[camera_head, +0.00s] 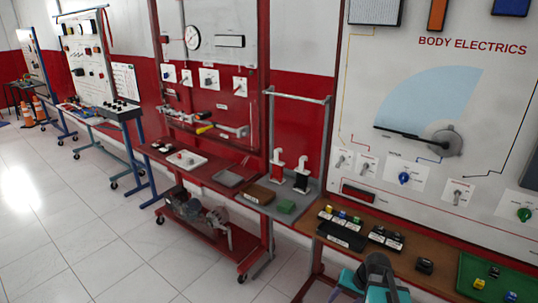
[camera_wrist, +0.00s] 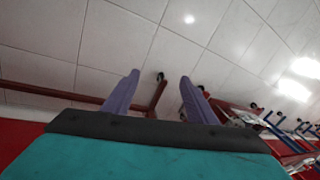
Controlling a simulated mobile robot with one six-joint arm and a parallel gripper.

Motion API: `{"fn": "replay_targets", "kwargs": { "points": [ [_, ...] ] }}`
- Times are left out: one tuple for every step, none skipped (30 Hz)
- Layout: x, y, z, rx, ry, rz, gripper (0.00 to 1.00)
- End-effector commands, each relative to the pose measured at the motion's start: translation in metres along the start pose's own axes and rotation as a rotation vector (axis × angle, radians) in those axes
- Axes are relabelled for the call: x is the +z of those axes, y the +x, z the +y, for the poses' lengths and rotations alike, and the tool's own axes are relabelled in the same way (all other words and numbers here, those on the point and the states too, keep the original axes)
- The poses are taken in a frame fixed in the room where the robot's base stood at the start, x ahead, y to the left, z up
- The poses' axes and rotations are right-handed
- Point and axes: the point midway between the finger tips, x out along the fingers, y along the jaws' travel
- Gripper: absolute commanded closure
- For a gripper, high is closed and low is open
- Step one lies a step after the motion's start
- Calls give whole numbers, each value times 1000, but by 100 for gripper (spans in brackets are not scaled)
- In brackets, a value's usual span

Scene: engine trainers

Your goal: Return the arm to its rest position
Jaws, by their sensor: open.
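My gripper (camera_wrist: 159,76) shows in the wrist view with its two purple fingers spread apart. Nothing is between the fingers. Behind the fingers are a dark bar and a teal body that fill the lower part of that view. In the head view, a teal and dark grey part of my arm (camera_head: 376,275) shows at the bottom edge, in front of the brown bench. The fingers cannot be made out there.
The body electrics board (camera_head: 470,95) stands at the right above a brown bench (camera_head: 408,262) with small parts and a green tray (camera_head: 477,267). A red wheeled trainer (camera_head: 208,172) stands in the middle. White tiled floor (camera_head: 60,215) lies open at the left.

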Motion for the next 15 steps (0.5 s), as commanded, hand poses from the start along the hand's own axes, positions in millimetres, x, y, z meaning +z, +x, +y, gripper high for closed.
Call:
{"fn": "replay_targets", "kwargs": {
  "points": [
    [9,7,-8,25,-38,-16,48],
    [13,11,-12,40,-58,-23,48],
    [19,16,-16,60,-85,-33,48],
    [23,19,-19,76,-106,-41,48],
    [28,23,-22,90,-125,-48,48],
    [33,27,-26,110,-152,-56,48],
    [36,29,-28,124,-171,-61,48],
    [40,32,-31,137,-189,-67,48],
    [44,35,-34,153,-210,-73,48],
    [47,37,-36,164,-226,-77,48],
    [50,39,-37,175,-240,-81,48],
    [53,41,-40,188,-259,-86,48],
    [56,43,-41,197,-272,-89,48],
    [58,44,-42,206,-283,-92,48],
    [61,46,-44,218,-300,-96,48]
  ]
}}
